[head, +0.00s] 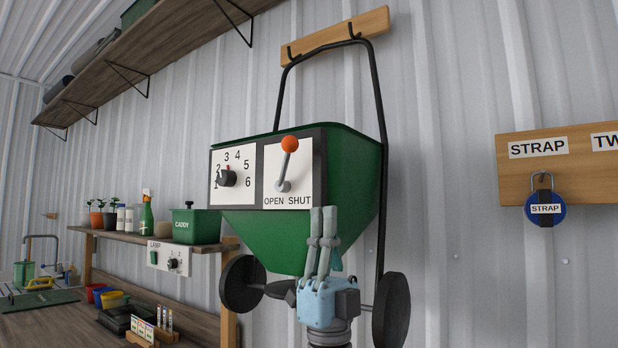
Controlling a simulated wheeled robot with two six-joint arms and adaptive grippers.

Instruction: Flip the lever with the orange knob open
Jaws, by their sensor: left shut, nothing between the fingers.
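The lever (285,170) with the orange knob (290,143) sits on a white panel (303,168) marked OPEN and SHUT, on the front of a green spreader hopper (349,167). The lever stands nearly upright, its knob tilted slightly right of its pivot, toward the SHUT side. My left gripper (323,213) is below the panel in front of the hopper, fingers pointing up and closed together, with nothing held. Its tips are below and right of the lever, apart from the knob. My right gripper is not in view.
A black numbered dial (227,178) sits left of the lever panel. The spreader hangs by its black handle from a wooden rack (335,36). A shelf with a green caddy (196,226) stands left; a blue strap reel (545,208) hangs right. The wall between is clear.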

